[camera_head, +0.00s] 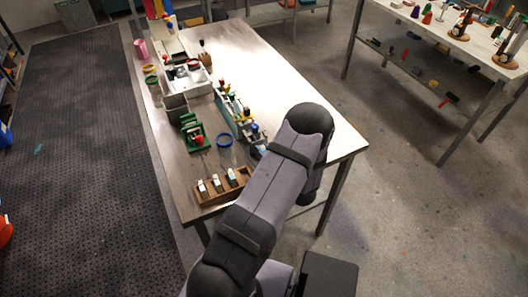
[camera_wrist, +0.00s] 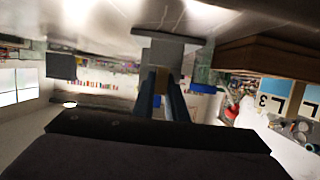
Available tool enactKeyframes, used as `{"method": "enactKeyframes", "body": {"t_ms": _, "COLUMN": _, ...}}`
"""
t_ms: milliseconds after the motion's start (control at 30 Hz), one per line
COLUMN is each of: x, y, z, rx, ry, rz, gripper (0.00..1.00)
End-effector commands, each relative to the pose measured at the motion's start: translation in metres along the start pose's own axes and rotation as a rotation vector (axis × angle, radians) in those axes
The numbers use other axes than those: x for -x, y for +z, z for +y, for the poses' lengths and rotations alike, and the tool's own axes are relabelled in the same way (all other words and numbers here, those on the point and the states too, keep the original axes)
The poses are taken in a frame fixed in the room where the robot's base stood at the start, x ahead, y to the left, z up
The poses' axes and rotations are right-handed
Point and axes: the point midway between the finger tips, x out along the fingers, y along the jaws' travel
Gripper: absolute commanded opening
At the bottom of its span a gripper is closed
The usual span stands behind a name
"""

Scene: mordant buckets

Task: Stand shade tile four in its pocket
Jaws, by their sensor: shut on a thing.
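A wooden rack (camera_head: 222,190) stands at the near end of the table with three white-topped tiles (camera_head: 216,182) upright in it. In the wrist view, which looks upside down, the rack (camera_wrist: 262,57) is at the right, and two of its tiles (camera_wrist: 270,102) show dark marks, one like a 3. My gripper (camera_wrist: 161,80) is shut on a grey piece (camera_wrist: 165,46), apparently shade tile four, held beside the rack and close to the table top. Its number is not visible. In the head view my arm hides most of the gripper and the piece.
A green stand (camera_head: 194,133) and a tray of tools (camera_head: 232,106) stand farther back. The table's right side is bare.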

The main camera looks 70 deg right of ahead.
Motion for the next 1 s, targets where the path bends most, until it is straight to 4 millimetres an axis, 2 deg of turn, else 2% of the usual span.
{"method": "enactKeyframes", "body": {"t_ms": 367, "x": 0.006, "y": -0.019, "z": 0.001, "rx": 0.003, "ry": 0.001, "rz": 0.001, "gripper": 0.0}}
{"method": "enactKeyframes", "body": {"t_ms": 1000, "x": 0.026, "y": -0.085, "z": 0.0, "rx": 0.003, "ry": 0.0, "rz": 0.002, "gripper": 0.0}}
